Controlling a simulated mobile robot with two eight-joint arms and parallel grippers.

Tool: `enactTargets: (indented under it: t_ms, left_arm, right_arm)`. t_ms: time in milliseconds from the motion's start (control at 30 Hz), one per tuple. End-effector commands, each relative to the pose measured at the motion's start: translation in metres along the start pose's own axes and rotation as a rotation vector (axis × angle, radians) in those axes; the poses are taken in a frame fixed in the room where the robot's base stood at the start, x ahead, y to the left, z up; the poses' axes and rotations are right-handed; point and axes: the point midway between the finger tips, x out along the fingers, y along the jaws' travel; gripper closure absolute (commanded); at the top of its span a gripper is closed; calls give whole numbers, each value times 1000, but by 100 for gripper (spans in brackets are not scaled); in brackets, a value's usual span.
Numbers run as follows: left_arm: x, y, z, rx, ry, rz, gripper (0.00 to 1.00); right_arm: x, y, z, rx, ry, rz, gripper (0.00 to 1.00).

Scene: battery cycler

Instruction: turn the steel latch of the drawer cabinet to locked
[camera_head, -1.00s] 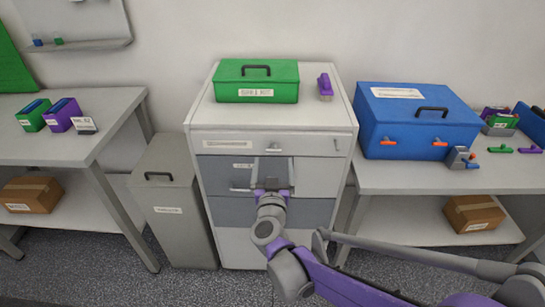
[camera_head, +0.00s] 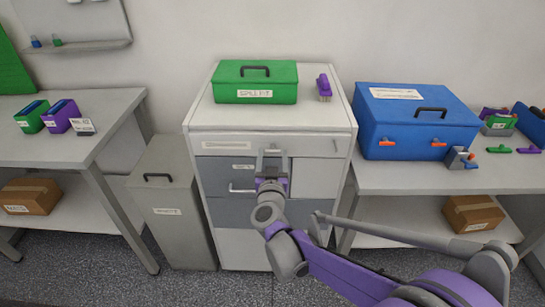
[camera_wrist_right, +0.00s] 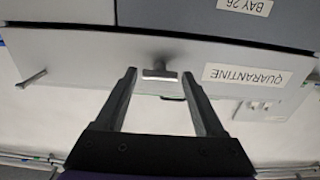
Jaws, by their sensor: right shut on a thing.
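The drawer cabinet (camera_head: 237,249) stands in the middle of the head view. Its steel latch (camera_head: 336,144) is a small bar at the right end of the top drawer front; in the upside-down wrist view the latch (camera_wrist_right: 31,79) is at the far left, slanted. My right gripper (camera_head: 272,160) is at the middle of the top drawer front, left of the latch and apart from it. In the wrist view its fingers (camera_wrist_right: 159,73) are shut on the steel drawer handle (camera_wrist_right: 160,75), which lies between them. My left gripper is not in view.
A green box (camera_head: 254,87) and a purple-handled brush (camera_head: 323,84) stand on the cabinet. A grey bin (camera_head: 168,220) stands to its left. A blue case (camera_head: 417,121) sits on the right table. Lower drawers have a handle (camera_head: 241,189) on the front.

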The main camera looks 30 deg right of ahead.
Motion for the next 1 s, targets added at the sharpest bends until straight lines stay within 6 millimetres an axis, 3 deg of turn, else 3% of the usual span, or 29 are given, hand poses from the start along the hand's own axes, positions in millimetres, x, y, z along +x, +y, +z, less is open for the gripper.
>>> enactTargets:
  t_ms: [33, 100, 567, 1000]
  left_arm:
    - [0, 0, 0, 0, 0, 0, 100]
    - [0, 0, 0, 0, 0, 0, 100]
    - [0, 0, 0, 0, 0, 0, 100]
    - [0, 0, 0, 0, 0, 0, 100]
  right_arm:
    - [0, 0, 0, 0, 0, 0, 72]
    - [0, 0, 0, 0, 0, 0, 85]
    - [0, 0, 0, 112, 0, 0, 85]
    - [0, 0, 0, 498, 0, 0, 85]
